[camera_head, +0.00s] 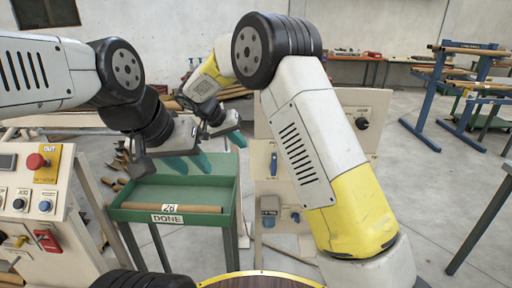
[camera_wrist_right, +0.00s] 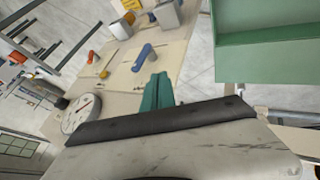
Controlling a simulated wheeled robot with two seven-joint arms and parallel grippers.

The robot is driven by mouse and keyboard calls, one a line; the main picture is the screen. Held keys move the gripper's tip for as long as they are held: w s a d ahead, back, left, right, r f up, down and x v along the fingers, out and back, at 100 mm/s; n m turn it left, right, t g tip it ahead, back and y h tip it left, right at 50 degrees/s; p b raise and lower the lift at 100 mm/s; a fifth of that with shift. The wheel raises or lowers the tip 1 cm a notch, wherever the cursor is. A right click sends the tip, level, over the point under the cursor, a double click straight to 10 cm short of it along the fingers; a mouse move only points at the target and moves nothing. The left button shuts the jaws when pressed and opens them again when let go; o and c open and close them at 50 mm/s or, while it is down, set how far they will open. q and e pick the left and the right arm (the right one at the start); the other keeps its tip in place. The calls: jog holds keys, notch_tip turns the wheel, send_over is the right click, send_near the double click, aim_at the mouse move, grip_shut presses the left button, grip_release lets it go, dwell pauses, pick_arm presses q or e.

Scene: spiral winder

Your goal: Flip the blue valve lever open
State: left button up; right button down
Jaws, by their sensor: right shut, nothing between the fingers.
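The blue valve lever (camera_head: 273,163) stands roughly upright on a cream panel (camera_head: 262,130) in the head view. In the right wrist view the blue lever (camera_wrist_right: 142,58) lies slanted just beyond my fingertips. My right gripper (camera_head: 238,138) is shut and empty, to the left of the lever and slightly above it in the head view. Its teal fingers (camera_wrist_right: 157,90) are together in the wrist view, with a visible gap to the lever. My left gripper (camera_head: 190,163) hangs above the green tray, its teal fingers apart and empty.
The green tray table (camera_head: 225,195), labelled DONE, holds a brown roll (camera_head: 165,208). A control box (camera_head: 45,190) with a red button stands at the left. A grey box (camera_head: 270,207) sits below the lever. A round dial (camera_wrist_right: 80,112) shows in the wrist view.

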send_near(274, 165)
jog(key=w+a+f, duration=0.3)
jog(key=shift+w+d+f, duration=0.1)
jog(key=shift+d+f, duration=0.1)
jog(key=shift+d, duration=0.85)
jog(key=shift+w+d+f, duration=0.1)
jog(key=shift+d+f, duration=0.15)
jog(key=shift+d, duration=0.75)
jog(key=shift+d+r, duration=0.1)
